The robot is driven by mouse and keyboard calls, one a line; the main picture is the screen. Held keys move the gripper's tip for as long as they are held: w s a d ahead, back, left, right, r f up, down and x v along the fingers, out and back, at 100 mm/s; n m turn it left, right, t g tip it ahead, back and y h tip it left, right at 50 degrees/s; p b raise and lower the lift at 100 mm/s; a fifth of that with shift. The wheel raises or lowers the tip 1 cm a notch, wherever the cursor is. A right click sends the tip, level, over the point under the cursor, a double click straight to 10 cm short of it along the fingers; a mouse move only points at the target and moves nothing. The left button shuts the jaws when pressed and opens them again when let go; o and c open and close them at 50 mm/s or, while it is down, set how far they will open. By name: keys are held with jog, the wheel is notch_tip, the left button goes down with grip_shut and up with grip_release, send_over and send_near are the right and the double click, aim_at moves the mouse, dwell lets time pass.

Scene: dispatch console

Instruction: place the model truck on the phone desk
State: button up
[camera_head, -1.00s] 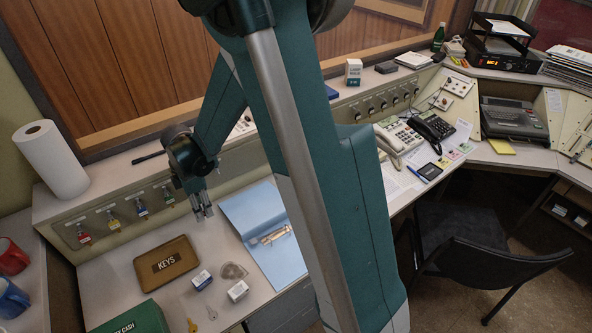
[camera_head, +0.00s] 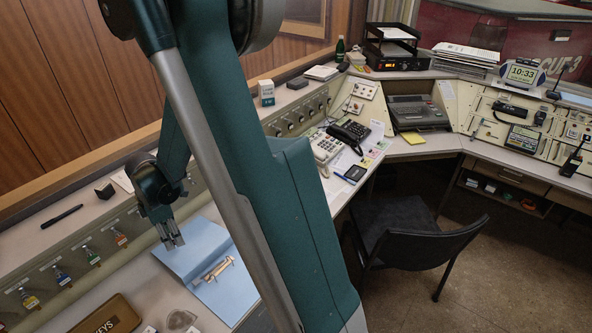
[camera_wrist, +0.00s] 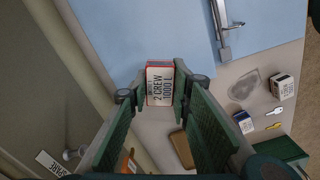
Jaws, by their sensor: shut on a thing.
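My gripper (camera_head: 172,243) is above the blue folder, left of the phone desk. In the wrist view my gripper (camera_wrist: 160,97) is shut on a small red-edged block (camera_wrist: 160,86) with a white label, partly reading "2 CREW 1000 L". No wheels or truck shape show on it, so I cannot tell if it is the model truck. In the head view the block cannot be made out. The phone desk (camera_head: 338,198) is right of my arm. It holds a beige phone (camera_head: 326,147), a dark phone (camera_head: 348,133), papers and a dark pad (camera_head: 355,173).
The open blue folder (camera_head: 225,285) lies below my gripper. A keys box (camera_head: 110,318) and a row of hanging key tags are at left. A black chair (camera_head: 400,235) stands in front of the phone desk. A typewriter-like machine (camera_head: 418,115) is beyond it. My arm hides the middle.

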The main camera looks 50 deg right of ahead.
jog(key=s+d+m, duration=0.6)
jog(key=s+d, duration=0.6)
jog(key=d, duration=0.5)
jog(key=s+d+m, duration=0.7)
jog(key=s+d, duration=0.5)
jog(key=d, duration=0.5)
jog(key=shift+m, duration=0.3)
jog(key=shift+w+f+b, duration=0.1)
jog(key=shift+f+b, duration=0.65)
jog(key=shift+f, duration=2.3)
jog(key=shift+f, duration=0.15)
jog(key=shift+f+b, duration=0.45)
jog(key=shift+f, duration=1.3)
jog(key=shift+f, duration=0.15)
